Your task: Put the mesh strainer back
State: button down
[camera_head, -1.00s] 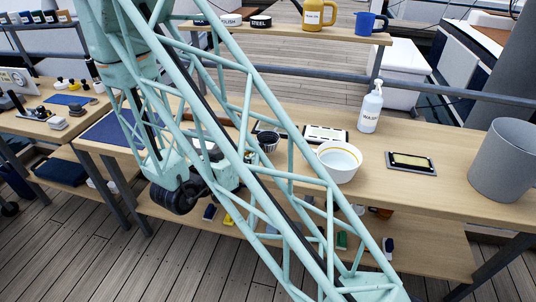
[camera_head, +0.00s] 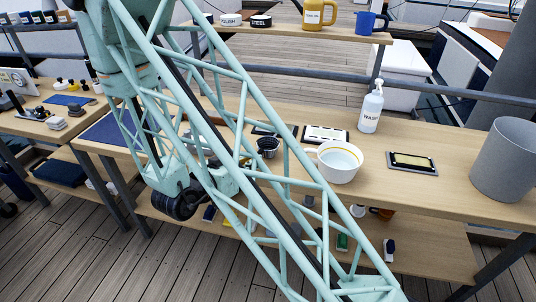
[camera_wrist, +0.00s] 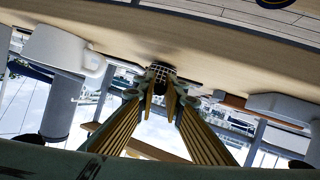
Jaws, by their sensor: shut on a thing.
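The mesh strainer is a small dark cup with a mesh wall. In the head view the strainer (camera_head: 267,146) is at the bench top, left of the white bowl (camera_head: 340,164), partly behind my arm's lattice. In the wrist view the strainer (camera_wrist: 162,70) is at the tips of my gripper (camera_wrist: 162,88), whose long yellow-ribbed fingers close in on its near side. My gripper is shut on it. The lattice hides most of my gripper in the head view. I cannot tell whether the strainer touches the bench.
A dark-framed tray (camera_head: 411,162), a white-and-black tray (camera_head: 325,134), a spray bottle (camera_head: 370,108) and a grey bin (camera_head: 505,160) stand on the bench. A blue mat (camera_head: 112,133) lies at its left. Several small items sit on the shelf below. Bare wood surrounds the dark-framed tray.

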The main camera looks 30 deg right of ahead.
jog(key=shift+f, duration=0.35)
dwell(0.6)
jog(key=c, duration=2.6)
grip_release()
jog(key=shift+c, duration=0.2)
jog(key=shift+o, duration=0.5)
jog(key=shift+o, duration=1.3)
jog(key=shift+a, duration=0.15)
jog(key=v, duration=1.1)
jog(key=shift+s+a+r, duration=0.2)
jog(key=shift+a, duration=0.1)
jog(key=shift+w, duration=0.15)
